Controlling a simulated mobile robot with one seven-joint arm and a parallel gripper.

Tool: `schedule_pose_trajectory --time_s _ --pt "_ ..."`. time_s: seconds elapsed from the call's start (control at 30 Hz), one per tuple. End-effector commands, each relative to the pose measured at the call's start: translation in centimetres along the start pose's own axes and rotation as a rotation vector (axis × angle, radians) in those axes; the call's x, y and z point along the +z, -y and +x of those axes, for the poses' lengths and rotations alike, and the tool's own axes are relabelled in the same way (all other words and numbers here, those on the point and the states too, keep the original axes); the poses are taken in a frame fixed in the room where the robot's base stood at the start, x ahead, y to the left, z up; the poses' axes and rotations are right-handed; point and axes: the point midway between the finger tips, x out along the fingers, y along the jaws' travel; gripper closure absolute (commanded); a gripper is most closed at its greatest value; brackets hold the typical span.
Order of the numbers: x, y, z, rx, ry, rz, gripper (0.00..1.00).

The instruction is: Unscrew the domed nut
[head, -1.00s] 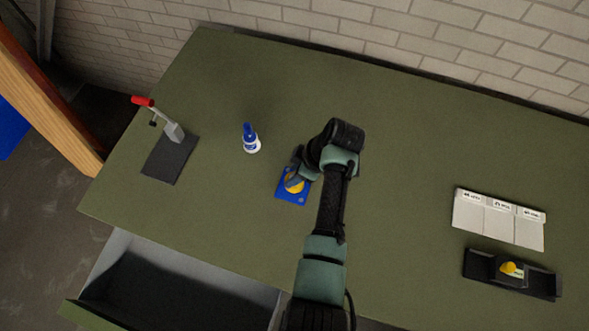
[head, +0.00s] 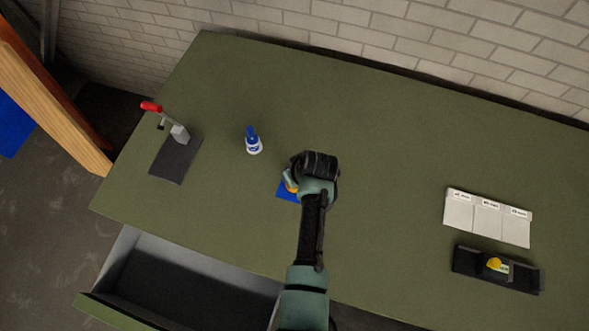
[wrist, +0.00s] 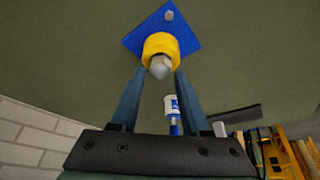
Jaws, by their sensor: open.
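The domed nut (wrist: 159,66) is silver-grey and sits on the end of a yellow round body (wrist: 161,44) on a blue plate (wrist: 188,40). In the wrist view my gripper (wrist: 159,76) is open, with one finger on each side of the nut and nothing held. The fingertips are close to the nut and the yellow body; I cannot tell whether they touch. In the head view my gripper (head: 291,182) is over the blue plate (head: 287,192) and hides the nut and most of the yellow body.
A blue-and-white bottle (head: 253,143) stands to the left on the green table (head: 380,150). A red-handled clamp (head: 178,133) on a dark base is at far left. White bins (head: 488,217) and a black holder (head: 497,270) are at right. An open drawer (head: 180,285) juts out at the front.

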Motion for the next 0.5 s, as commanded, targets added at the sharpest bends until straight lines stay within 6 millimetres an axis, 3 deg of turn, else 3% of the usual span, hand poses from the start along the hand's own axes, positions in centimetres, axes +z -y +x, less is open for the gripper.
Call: schedule_pose_trajectory --time_s 0.5 --pt "-0.01 0.11 -0.08 0.047 0.002 0.114 0.54"
